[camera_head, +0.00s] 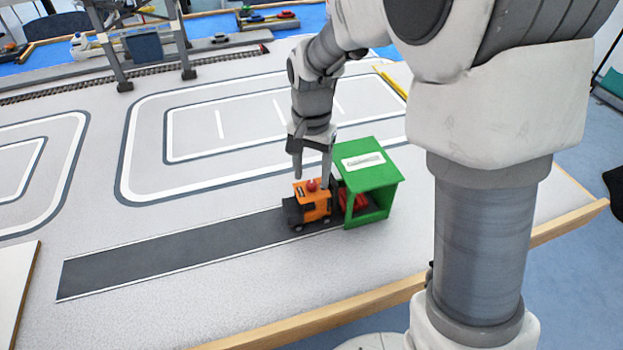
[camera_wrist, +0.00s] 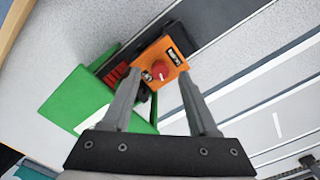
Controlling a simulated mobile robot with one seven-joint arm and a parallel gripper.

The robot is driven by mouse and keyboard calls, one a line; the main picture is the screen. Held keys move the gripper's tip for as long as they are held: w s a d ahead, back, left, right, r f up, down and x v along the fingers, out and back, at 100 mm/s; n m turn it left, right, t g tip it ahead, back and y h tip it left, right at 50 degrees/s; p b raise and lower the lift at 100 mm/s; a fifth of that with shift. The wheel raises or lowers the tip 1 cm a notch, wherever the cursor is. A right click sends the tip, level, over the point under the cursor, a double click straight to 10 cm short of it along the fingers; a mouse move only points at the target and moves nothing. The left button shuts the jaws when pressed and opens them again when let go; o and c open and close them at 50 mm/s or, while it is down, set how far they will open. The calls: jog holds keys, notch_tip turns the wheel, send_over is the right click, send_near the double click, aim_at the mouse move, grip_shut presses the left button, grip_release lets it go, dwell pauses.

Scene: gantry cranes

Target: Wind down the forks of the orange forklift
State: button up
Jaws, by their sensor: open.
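The orange forklift (camera_head: 316,207) stands on the dark road strip at the open front of a green shelter (camera_head: 372,174). A red knob (camera_wrist: 160,70) with a pale mark sits on its roof, beside a small dark-and-white label. My gripper (camera_head: 312,181) is above the forklift, pointing down. In the wrist view its open fingers (camera_wrist: 159,76) lie on either side of the knob, with nothing held between them. I cannot tell whether they touch the knob. A red load (camera_head: 354,201) shows partly inside the shelter, in front of the forklift. The forks are hidden.
The shelter stands close to the right of my gripper. The dark road strip (camera_head: 150,257) runs clear to the left. A crane frame (camera_head: 140,40) and rails stand at the back. A wooden edge (camera_head: 330,318) borders the table front.

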jog(key=shift+f, duration=0.9)
jog(key=shift+c, duration=0.3)
grip_shut()
